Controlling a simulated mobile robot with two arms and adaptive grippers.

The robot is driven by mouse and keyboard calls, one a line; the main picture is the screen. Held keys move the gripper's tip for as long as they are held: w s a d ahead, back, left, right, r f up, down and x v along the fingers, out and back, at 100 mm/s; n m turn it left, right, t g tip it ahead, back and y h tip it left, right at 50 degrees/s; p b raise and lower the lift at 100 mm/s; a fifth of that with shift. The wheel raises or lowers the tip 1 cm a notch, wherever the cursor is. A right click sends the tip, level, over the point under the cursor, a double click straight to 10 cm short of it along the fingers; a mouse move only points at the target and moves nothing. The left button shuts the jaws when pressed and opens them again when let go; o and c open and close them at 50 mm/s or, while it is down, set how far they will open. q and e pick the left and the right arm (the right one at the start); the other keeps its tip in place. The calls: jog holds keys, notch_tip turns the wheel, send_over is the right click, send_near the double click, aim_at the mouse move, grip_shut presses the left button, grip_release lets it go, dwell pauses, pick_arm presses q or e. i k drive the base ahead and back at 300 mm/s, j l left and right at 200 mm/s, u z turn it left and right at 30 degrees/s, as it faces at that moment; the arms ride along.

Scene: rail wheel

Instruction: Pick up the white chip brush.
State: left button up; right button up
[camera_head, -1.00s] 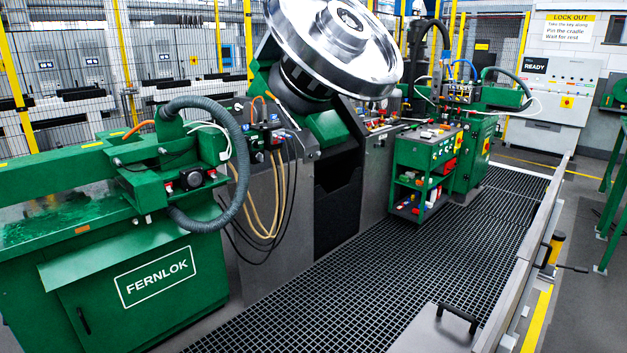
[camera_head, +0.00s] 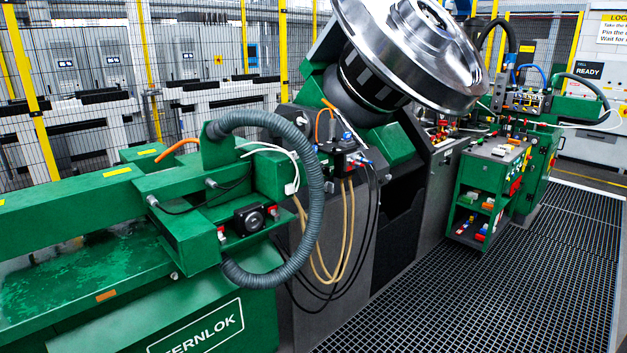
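I cannot make out a white chip brush for certain in the head view. A green tool cart (camera_head: 492,185) stands right of centre beside the machine, with small coloured items on its top and shelves, too small to tell apart. More small items lie on the machine ledge (camera_head: 440,132) below the wheel. Neither of my grippers shows in the head view.
A large shiny rail wheel (camera_head: 415,50) sits tilted on the machine. A green FERNLOK machine (camera_head: 200,330) with a thick grey hose (camera_head: 318,190) fills the left. Dark floor grating (camera_head: 450,290) is clear in front of the cart. A mesh fence (camera_head: 70,60) runs behind.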

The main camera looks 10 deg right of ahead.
aim_at(500, 153)
jog(key=i+l+z, duration=0.2)
jog(key=i+z, duration=1)
jog(key=i+j+z, duration=0.15)
jog(key=i+z, duration=0.25)
jog(key=i+l, duration=0.1)
jog(key=i, duration=0.45)
jog(key=i+l, duration=0.1)
jog(key=i, duration=0.45)
jog(key=i+l, duration=0.1)
jog(key=i, duration=0.45)
jog(key=i+l+u, duration=0.1)
jog(key=i, duration=0.35)
jog(key=i+l, duration=0.2)
jog(key=i, duration=0.25)
jog(key=i+l+u, duration=0.15)
jog(key=i, duration=0.25)
